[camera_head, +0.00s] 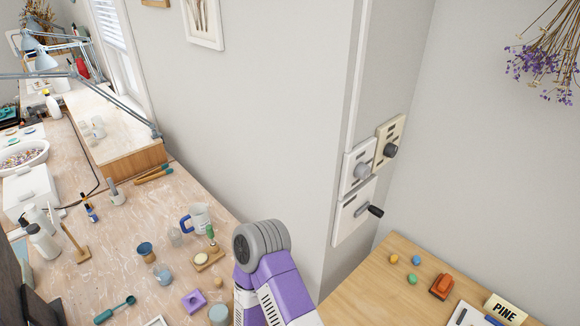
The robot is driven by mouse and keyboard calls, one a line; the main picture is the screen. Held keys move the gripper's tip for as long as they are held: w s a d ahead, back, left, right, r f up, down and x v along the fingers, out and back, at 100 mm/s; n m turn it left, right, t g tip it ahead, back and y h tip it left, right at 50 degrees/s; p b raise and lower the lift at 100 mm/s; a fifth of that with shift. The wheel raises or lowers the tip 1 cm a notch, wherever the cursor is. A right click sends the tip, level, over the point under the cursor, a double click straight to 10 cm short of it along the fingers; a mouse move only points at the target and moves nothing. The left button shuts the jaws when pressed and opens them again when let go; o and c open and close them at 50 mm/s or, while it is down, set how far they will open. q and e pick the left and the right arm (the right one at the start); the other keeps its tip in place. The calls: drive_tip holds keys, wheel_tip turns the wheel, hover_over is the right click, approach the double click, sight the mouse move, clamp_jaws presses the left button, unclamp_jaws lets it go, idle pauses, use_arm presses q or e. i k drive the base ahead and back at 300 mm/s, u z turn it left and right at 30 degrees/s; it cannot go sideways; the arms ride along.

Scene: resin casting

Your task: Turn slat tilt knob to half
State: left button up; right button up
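Wall controls sit on the side of a wall corner right of centre. A white plate carries a light grey round knob (362,171). A cream plate behind it carries a dark grey round knob (390,151). A lower white plate carries a lever with a black end (376,211). The labels are too small to read, so I cannot tell which knob is the slat tilt knob or its setting. A purple and grey link of my own arm rises from the bottom centre. Neither gripper is in view, and nothing touches the controls.
A window with slatted blinds (109,22) is at the upper left. The left worktable (115,245) holds cups, bottles and tools. Dried flowers (545,55) hang upper right.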

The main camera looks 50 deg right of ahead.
sight(361, 172)
drive_tip(key=u, duration=0.35)
drive_tip(key=i, duration=0.35)
drive_tip(key=z, duration=2.3)
